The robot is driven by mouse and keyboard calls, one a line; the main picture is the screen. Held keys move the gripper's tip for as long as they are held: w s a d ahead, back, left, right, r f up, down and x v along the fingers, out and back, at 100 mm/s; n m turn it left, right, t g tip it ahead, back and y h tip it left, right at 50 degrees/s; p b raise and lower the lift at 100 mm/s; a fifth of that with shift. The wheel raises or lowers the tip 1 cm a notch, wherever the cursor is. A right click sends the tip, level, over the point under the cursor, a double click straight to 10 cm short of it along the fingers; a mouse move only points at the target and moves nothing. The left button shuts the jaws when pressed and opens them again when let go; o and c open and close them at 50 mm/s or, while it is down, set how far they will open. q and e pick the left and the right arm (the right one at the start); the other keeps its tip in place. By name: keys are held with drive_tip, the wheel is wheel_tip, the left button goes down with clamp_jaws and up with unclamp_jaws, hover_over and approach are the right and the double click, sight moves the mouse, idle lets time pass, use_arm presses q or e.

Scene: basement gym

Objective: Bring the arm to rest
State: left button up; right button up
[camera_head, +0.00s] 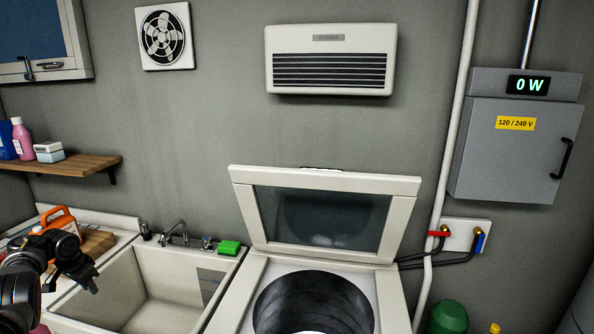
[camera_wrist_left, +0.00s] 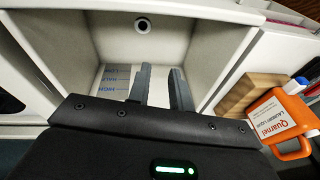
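My left arm comes in from the lower left in the head view. Its dark left gripper (camera_head: 84,275) is over the left side of the utility sink (camera_head: 135,262), close to an orange jug (camera_head: 62,220). In the left wrist view the two fingers of the left gripper (camera_wrist_left: 161,88) stand apart with nothing between them, and the sink basin (camera_wrist_left: 185,35) lies beyond them. The orange laundry liquid jug (camera_wrist_left: 285,120) is to the right of the fingers, apart from them. My right arm and gripper are in neither view.
A top-loading washer (camera_head: 390,300) with its glass lid raised stands right of the sink. A green sponge (camera_head: 229,247) lies on the sink's rim near the tap (camera_head: 176,233). A grey electrical box (camera_head: 500,160) hangs at right.

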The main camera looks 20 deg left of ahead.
use_arm(q)
drive_tip(key=s+a+f+g+y, duration=0.1)
drive_tip(key=s+a+f+y, duration=0.2)
drive_tip(key=s+a+f, duration=0.35)
drive_tip(key=s+a+f+g+y, duration=0.1)
drive_tip(key=s+a+f+y, duration=0.15)
drive_tip(key=s+f, duration=0.75)
drive_tip(key=s+a+f+m+t+y, duration=0.1)
drive_tip(key=s+f+m, duration=0.25)
drive_tip(key=s, duration=0.55)
drive_tip(key=s+f+m+t+y, duration=0.15)
drive_tip(key=s+f, duration=0.25)
drive_tip(key=s, duration=0.6)
drive_tip(key=s+d+f+n+g+h, duration=0.1)
drive_tip(key=s+d+f+h, duration=0.15)
drive_tip(key=d+f, duration=0.95)
drive_tip(key=s+d+f+g+h, duration=0.1)
drive_tip(key=s+d+f+h, duration=0.15)
drive_tip(key=d+f, duration=0.9)
drive_tip(key=s+d+f+n+h, duration=0.1)
drive_tip(key=s+d+f+h, duration=0.1)
drive_tip(key=d, duration=1.7)
drive_tip(key=s+d+f+n+h, duration=0.1)
drive_tip(key=d+f+h, duration=0.15)
drive_tip(key=d, duration=1.65)
wheel_tip(320, 180, down, 13)
drive_tip(key=b, duration=1.2)
drive_tip(key=shift+d+r, duration=0.15)
drive_tip(key=shift+d, duration=0.3)
